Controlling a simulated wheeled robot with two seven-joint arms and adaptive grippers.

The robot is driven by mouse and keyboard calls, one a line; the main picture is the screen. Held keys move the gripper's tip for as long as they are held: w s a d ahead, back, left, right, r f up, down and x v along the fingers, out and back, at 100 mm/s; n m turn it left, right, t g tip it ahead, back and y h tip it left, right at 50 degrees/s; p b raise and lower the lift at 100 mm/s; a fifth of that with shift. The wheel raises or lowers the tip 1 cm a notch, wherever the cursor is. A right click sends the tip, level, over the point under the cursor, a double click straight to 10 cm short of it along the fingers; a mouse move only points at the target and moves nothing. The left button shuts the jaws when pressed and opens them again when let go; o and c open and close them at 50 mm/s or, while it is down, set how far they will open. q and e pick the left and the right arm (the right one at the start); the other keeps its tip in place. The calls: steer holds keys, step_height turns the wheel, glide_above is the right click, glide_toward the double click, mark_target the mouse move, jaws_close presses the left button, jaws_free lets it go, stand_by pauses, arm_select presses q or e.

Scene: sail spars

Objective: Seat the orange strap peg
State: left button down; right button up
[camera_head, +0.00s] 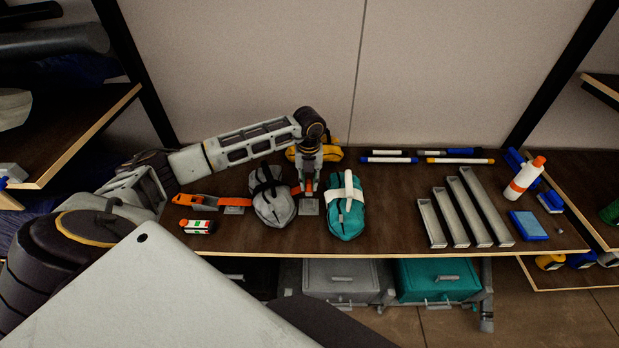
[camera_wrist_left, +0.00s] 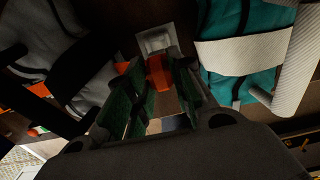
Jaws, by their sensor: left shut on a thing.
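My left gripper (camera_head: 308,188) points down between the grey bag and the teal bag. It is shut on the orange strap peg, which shows between the green finger pads in the left wrist view (camera_wrist_left: 158,73). Only part of the peg shows; the fingers hide the rest. A small grey block (camera_head: 309,207) lies at the fingertips, and it also shows just beyond the peg in the left wrist view (camera_wrist_left: 153,41). I cannot tell whether the peg is in it or only against it. My right gripper is not in view.
The grey bag (camera_head: 273,208) with a black strap is close on the left; the teal bag (camera_head: 346,222) with a white strap is close on the right. Another orange strap (camera_head: 198,200) lies farther left. A yellow bundle (camera_head: 332,154) lies behind. Grey channels (camera_head: 482,207) stand right.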

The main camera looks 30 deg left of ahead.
mark_target(309, 195)
arm_select(q)
steer(key=shift+s+r, duration=0.15)
steer(key=shift+f, duration=0.25)
steer(key=shift+f+b, duration=0.5)
steer(key=shift+b, duration=0.15)
steer(key=shift+f+b, duration=1.05)
steer(key=shift+f, duration=0.5)
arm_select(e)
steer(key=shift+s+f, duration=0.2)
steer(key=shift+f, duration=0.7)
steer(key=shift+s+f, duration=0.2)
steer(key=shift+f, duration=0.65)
arm_select(q)
steer(key=shift+f+b, duration=1.3)
steer(key=shift+f, duration=0.3)
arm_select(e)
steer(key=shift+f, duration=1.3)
arm_select(q)
steer(key=c, duration=1.2)
jaws_free()
steer(key=shift+o, duration=0.2)
